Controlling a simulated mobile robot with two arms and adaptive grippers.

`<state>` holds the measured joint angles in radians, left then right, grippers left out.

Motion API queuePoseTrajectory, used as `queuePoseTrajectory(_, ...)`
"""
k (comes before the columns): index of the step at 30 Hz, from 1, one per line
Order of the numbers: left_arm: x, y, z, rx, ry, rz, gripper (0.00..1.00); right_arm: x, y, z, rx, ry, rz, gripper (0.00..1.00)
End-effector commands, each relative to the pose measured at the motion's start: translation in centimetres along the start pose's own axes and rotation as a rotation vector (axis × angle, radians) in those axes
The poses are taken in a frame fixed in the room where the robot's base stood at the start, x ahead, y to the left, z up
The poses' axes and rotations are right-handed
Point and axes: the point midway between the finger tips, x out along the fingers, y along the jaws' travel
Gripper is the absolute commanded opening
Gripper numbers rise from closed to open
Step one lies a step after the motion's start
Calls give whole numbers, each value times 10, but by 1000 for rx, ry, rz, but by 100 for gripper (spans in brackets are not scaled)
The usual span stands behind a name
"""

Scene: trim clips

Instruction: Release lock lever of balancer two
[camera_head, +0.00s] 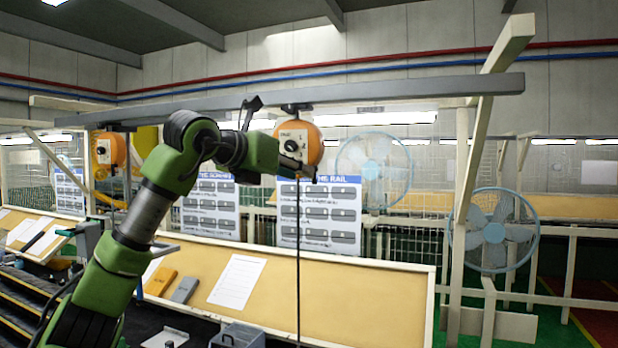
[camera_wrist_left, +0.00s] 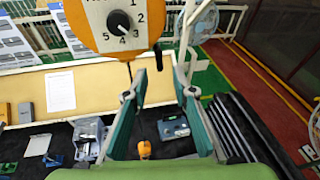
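An orange balancer (camera_head: 299,144) with a dark knob on a white dial plate hangs from the grey overhead rail, a cable running down from it. It fills the top of the left wrist view (camera_wrist_left: 112,22), its dial numbered. A dark lever-like piece (camera_wrist_left: 157,58) hangs at its lower right edge; I cannot tell for sure that it is the lock lever. My left gripper (camera_wrist_left: 160,76) is open and empty, its fingertips just below that piece. In the head view the gripper (camera_head: 291,166) is small against the balancer. My right gripper is not in view.
Another orange balancer (camera_head: 108,149) hangs further left on the rail (camera_head: 400,98). A tan sloped board (camera_head: 350,300) with papers stands below. Fans (camera_head: 494,230) and a wooden post are at the right. In the left wrist view, an orange hook-like end (camera_wrist_left: 144,149) hangs low between the fingers.

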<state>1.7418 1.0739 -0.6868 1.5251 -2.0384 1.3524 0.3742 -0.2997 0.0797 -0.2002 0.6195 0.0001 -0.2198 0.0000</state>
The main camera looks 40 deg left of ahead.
Motion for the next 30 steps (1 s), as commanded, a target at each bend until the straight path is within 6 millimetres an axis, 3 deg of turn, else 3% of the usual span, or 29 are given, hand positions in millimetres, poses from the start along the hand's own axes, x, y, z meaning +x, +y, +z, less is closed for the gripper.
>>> queuePoseTrajectory(3, -23, 0, 0, 1, -2, 1, 25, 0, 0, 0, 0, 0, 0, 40)
queuePoseTrajectory(9, -42, 0, 0, 1, 0, 0, 25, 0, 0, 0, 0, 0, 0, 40)
queuePoseTrajectory(30, -45, 0, 0, 0, 0, 0, 25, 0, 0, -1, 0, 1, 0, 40)
